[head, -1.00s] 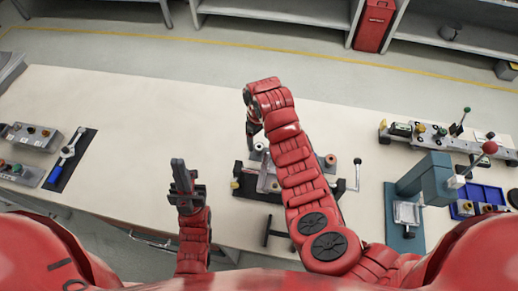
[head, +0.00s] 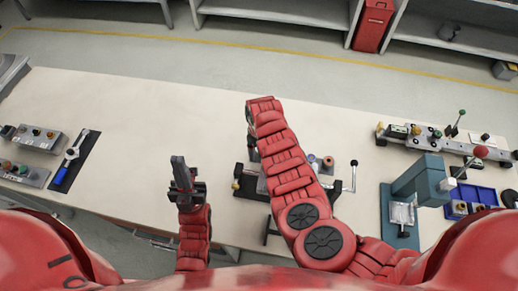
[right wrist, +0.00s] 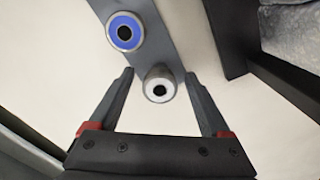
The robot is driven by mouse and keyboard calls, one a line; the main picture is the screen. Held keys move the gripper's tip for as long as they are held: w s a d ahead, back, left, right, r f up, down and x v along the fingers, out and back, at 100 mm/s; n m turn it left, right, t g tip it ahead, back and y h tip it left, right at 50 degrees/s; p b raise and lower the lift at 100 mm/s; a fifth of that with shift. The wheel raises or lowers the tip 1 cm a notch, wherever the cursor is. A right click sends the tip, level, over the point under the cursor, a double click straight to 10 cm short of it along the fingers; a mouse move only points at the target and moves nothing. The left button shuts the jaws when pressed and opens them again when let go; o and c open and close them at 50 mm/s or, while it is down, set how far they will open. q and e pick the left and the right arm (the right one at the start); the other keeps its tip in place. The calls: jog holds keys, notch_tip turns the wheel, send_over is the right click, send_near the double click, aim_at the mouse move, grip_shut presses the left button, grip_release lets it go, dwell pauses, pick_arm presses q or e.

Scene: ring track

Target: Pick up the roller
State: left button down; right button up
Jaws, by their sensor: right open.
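In the right wrist view a roller with a pale ring-shaped end and dark bore (right wrist: 159,84) stands between the fingertips of my right gripper (right wrist: 159,76). The jaws are open, with a gap on both sides of the roller. A second roller with a blue end (right wrist: 125,32) is just beyond, on the same grey strip (right wrist: 150,12). In the head view my right forearm hides most of the fixture; a roller with a reddish top (head: 328,161) shows beside it. My left gripper (head: 179,162) is upright over the front of the bench, away from the fixture; its jaw gap is unclear.
A teal press (head: 428,180) with a red-knobbed lever and a blue tray (head: 478,196) stand on the right. A rail with knobs (head: 430,138) is behind them. A wrench on a dark mat (head: 72,160) and control boxes (head: 35,138) are at left. The bench middle is clear.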

grip_shut()
dwell(0.4)
jog(key=shift+w+r, duration=0.1)
jog(key=shift+r, duration=0.1)
